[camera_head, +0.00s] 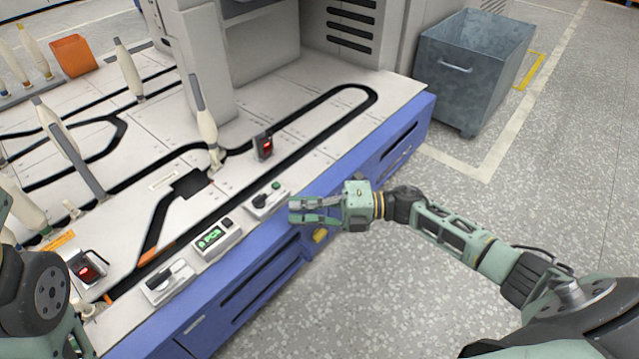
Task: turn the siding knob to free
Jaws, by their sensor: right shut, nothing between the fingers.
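Two switch boxes with black rotary knobs sit on the front edge of the machine's white top. One knob box (268,199) is at the middle, with a small green button beside its knob. The other knob box (168,282) is nearer the lower left, its knob lying slantwise. I cannot read which one is labelled siding. My right gripper (293,210) is shut and empty, just right of the middle knob box, and I see no clear contact with the knob.
Red-lit sensors (264,146) and (88,268) stand near the black track (310,108). Upright bobbins (203,118) rise behind. A grey metal bin (473,70) stands on the floor right of the blue machine front.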

